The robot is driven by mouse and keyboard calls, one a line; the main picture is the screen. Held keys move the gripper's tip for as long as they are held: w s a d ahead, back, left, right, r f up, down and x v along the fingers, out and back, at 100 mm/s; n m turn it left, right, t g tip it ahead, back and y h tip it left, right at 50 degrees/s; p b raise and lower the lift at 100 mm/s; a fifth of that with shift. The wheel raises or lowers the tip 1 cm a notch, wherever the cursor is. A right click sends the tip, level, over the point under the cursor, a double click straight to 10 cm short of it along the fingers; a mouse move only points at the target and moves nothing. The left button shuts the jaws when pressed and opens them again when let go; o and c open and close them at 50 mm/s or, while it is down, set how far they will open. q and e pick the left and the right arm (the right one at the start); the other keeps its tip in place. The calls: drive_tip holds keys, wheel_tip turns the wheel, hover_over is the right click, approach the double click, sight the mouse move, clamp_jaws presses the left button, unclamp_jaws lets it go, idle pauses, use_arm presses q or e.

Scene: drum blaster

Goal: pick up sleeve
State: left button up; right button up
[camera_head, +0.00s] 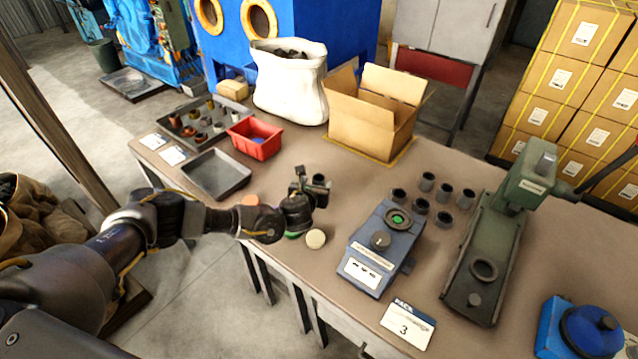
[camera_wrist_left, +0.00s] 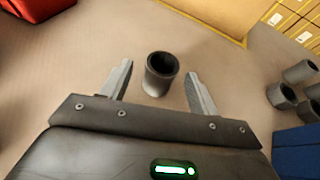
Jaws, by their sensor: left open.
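A dark grey hollow sleeve (camera_wrist_left: 160,74) stands upright on the brown table in the left wrist view, its open end up. My left gripper (camera_wrist_left: 158,82) is open, with one finger on each side of the sleeve and a visible gap to each. In the head view my left gripper (camera_head: 310,182) is over the table's front part, with a dark sleeve (camera_head: 320,180) by its fingers, partly hidden. Several more dark sleeves (camera_head: 428,181) stand in a group to the right; some also show at the right edge of the left wrist view (camera_wrist_left: 283,95). My right gripper is not in view.
A blue-grey device (camera_head: 378,250) with a green-centred ring and a green press (camera_head: 490,250) stand to the right. An open cardboard box (camera_head: 365,130), a white sack (camera_head: 288,85), a red bin (camera_head: 240,143) and grey trays (camera_head: 215,175) are behind and left.

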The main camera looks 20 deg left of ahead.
sight(320, 178)
use_arm(q)
drive_tip(key=shift+x, duration=2.5)
drive_tip(key=shift+w+d+r, duration=0.1)
drive_tip(key=shift+r, duration=0.05)
drive_tip(key=shift+c, duration=0.4)
clamp_jaws()
